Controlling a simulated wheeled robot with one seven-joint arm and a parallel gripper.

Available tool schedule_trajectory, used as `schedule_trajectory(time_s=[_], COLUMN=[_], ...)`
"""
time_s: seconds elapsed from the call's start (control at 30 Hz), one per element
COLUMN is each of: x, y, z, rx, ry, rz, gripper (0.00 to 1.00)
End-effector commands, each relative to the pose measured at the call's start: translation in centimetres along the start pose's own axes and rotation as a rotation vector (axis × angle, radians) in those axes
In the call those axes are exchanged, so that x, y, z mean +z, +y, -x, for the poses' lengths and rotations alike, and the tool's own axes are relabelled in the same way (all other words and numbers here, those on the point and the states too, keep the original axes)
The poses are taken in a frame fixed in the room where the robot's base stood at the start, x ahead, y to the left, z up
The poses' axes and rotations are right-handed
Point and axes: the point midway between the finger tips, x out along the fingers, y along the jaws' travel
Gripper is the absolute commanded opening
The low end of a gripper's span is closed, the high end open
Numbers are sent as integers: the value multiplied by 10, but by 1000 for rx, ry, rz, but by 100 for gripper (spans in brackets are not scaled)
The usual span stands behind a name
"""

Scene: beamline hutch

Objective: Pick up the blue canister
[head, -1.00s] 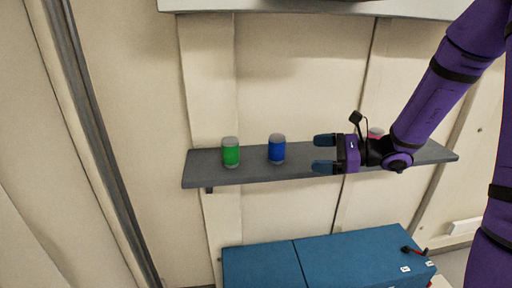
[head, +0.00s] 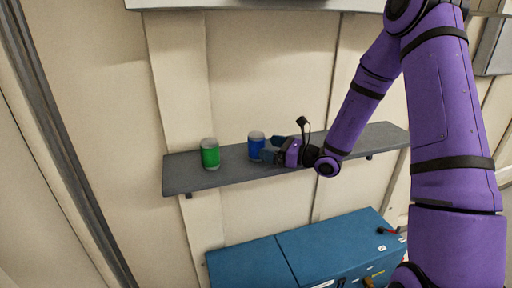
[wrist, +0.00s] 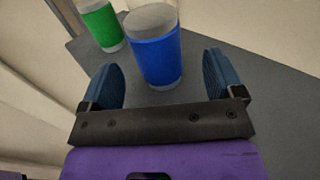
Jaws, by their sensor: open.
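The blue canister (head: 256,146), with a grey lid, stands upright on the grey wall shelf (head: 226,171). My gripper (head: 270,148) is open just to its right in the head view, its blue fingers pointing at the canister. In the wrist view the blue canister (wrist: 155,52) stands ahead of and partly between the two open fingers (wrist: 160,82), with a gap visible on both sides. Whether the fingertips reach past its sides is hard to tell.
A green canister (head: 210,154) stands on the shelf to the left of the blue one; it also shows in the wrist view (wrist: 101,24). A blue cabinet (head: 250,266) is below the shelf. Another ledge (head: 260,4) runs above. The shelf's left end is bare.

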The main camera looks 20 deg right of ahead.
Motion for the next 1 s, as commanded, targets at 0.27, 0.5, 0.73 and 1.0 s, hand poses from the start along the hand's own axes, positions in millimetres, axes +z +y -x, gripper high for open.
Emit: schedule_trajectory(time_s=[0.27,0.5,0.73,1.0], x=[0,0,0,0], y=[4,4,4,4], z=[-29,-51,-51,-51], rx=[4,1,0,1], ry=[0,0,0,0], rz=[0,1,1,1], gripper=[87,87,73,26])
